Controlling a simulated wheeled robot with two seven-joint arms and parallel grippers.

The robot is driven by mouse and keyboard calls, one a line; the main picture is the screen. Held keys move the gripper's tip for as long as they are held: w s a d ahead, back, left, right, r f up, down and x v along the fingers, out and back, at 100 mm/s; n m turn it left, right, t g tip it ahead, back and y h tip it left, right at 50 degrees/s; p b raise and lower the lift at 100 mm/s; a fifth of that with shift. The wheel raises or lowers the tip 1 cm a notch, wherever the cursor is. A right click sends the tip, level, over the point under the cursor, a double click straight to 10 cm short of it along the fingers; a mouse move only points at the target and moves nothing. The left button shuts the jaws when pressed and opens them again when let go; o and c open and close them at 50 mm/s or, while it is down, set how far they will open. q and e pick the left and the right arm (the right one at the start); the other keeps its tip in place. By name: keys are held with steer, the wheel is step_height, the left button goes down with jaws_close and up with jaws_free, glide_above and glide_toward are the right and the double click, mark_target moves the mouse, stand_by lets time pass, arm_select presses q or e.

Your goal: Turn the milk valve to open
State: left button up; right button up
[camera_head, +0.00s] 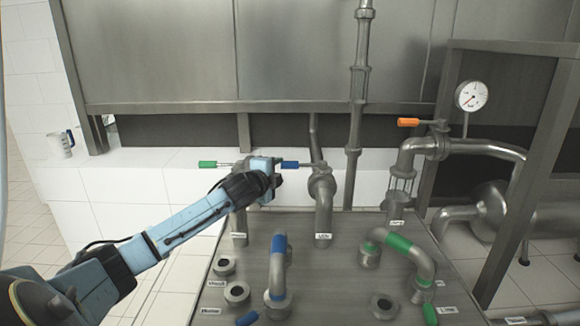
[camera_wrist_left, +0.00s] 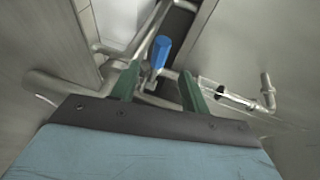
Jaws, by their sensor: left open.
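A blue valve handle (camera_head: 290,165) sits on the middle pipe valve (camera_head: 321,184), lying about level and pointing left. My left gripper (camera_head: 272,180) is just left of this handle, and its fingers are mostly hidden in the head view. In the left wrist view its two green fingers (camera_wrist_left: 159,74) are spread apart with nothing held. The blue handle (camera_wrist_left: 161,52) shows beyond the gap between the fingertips; I cannot tell whether they touch. Small labels stand by the pipes, too small to read surely. My right gripper is not in view.
A green valve handle (camera_head: 207,164) is left of my gripper and an orange one (camera_head: 408,122) is at the right near a gauge (camera_head: 471,96). Bent pipes with blue (camera_head: 278,268) and green bands (camera_head: 399,243) rise from the metal top.

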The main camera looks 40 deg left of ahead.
mark_target(288, 166)
arm_select(q)
steer(key=x, duration=0.7)
steer(key=shift+b, duration=0.35)
steer(key=shift+w+a+f, duration=0.2)
steer(key=shift+w, duration=0.4)
steer(key=shift+w+a, duration=0.1)
steer(key=shift+w, duration=0.2)
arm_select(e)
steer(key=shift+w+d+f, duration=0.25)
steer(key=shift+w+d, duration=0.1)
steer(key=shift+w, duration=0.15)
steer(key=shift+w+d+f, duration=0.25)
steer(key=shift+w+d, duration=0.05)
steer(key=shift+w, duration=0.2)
arm_select(q)
steer(key=shift+c, duration=0.4)
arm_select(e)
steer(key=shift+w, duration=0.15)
arm_select(q)
jaws_close()
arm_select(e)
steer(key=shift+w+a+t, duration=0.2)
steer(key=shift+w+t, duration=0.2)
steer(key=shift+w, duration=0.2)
